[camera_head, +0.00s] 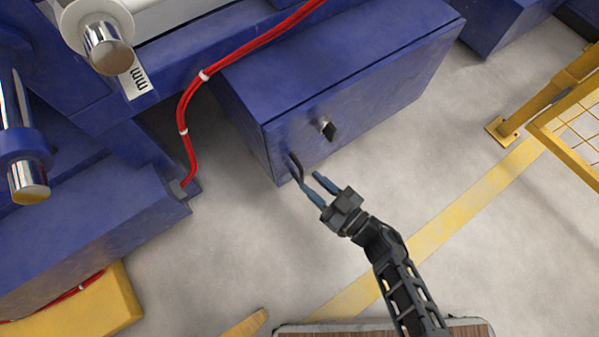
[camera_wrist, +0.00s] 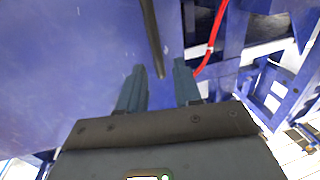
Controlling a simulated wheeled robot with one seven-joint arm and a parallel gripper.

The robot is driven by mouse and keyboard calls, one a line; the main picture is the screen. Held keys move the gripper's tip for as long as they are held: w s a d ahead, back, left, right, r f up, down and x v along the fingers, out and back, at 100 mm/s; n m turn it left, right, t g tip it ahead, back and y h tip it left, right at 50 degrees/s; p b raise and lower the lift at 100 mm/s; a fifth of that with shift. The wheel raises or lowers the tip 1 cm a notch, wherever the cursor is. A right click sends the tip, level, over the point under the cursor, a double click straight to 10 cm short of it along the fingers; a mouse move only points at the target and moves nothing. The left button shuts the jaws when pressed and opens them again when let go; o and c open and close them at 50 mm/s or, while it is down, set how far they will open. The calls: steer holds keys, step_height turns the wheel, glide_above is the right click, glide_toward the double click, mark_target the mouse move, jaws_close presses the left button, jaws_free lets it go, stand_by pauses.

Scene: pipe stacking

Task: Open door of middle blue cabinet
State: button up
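The blue cabinet (camera_head: 345,85) stands in the upper middle of the head view, its door (camera_head: 375,100) facing the lower right and flush with the frame. A black latch (camera_head: 327,129) sits on the door. A dark bar handle (camera_head: 294,166) is near the door's lower left corner. My gripper (camera_head: 311,182) is just in front of that handle, fingers apart. In the wrist view, the dark handle (camera_wrist: 151,35) runs down to between the two fingertips (camera_wrist: 160,72). I cannot tell whether either finger touches it.
Red cables (camera_head: 187,115) hang left of the cabinet, beside blue machinery (camera_head: 90,220). A yellow guard rail (camera_head: 560,110) stands at the right. Grey floor (camera_head: 400,190) in front of the cabinet is open, crossed by a yellow line (camera_head: 470,200).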

mark_target(302, 174)
steer(key=b+x, duration=0.1)
steer(key=x, duration=0.3)
steer(key=shift+w+a, duration=0.3)
jaws_close()
stand_by(0.4)
